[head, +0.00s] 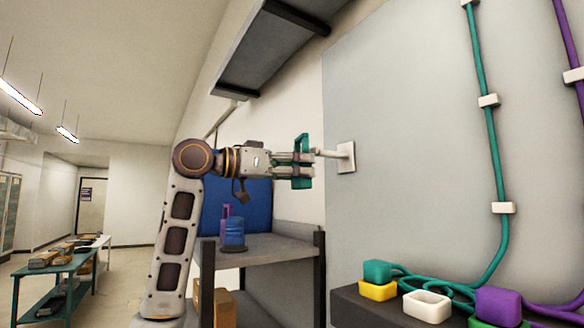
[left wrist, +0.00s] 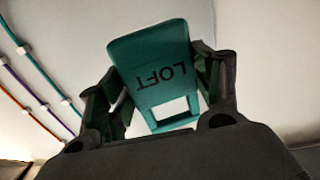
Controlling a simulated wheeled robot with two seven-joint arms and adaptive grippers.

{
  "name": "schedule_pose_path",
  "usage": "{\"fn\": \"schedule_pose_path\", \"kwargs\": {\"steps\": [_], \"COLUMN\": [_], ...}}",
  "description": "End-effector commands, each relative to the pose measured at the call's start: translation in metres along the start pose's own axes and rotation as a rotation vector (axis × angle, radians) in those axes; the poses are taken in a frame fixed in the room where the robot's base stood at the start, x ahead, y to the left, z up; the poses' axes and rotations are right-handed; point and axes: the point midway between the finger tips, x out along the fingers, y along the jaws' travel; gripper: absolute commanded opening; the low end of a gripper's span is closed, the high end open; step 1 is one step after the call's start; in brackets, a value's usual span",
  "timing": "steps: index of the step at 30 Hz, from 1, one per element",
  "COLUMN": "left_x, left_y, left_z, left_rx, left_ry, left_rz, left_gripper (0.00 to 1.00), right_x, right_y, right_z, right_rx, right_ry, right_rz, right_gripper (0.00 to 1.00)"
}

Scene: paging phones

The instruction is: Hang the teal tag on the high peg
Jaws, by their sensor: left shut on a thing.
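The teal tag (head: 304,170) is upright in my left gripper (head: 296,157), beside the white high peg (head: 329,153) on the grey wall panel. In the left wrist view the tag (left wrist: 150,65) shows the dark word LOFT upside down and a rectangular opening near its lower end. The left gripper's fingers (left wrist: 160,92) are shut on the tag from both sides. The peg's free end meets the tag's right edge in the head view; I cannot tell whether it touches or enters the opening. The peg is not visible in the left wrist view. My right gripper is not in view.
A dark shelf (head: 268,45) hangs above the arm. Teal, yellow, white and purple blocks (head: 427,306) with cables sit on a dark ledge at lower right. A teal table (head: 60,268) is far left.

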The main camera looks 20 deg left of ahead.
Motion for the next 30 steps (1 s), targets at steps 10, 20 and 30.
{"fn": "schedule_pose_path", "kwargs": {"steps": [10, 20, 30], "left_x": [0.013, 0.024, 0.037], "left_y": [-0.002, -0.002, -0.003], "left_z": [0.001, 0.002, 0.002], "left_rx": [-0.001, 0.000, -0.001], "left_ry": [0.000, 0.001, 0.000], "left_rz": [-0.001, 0.000, -0.001], "left_gripper": [0.37, 0.37, 0.37], "right_x": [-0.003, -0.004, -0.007], "right_y": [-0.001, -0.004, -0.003], "right_z": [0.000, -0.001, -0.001], "right_rx": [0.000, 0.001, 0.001], "right_ry": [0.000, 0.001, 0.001], "right_rz": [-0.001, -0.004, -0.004], "right_gripper": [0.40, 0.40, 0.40]}}
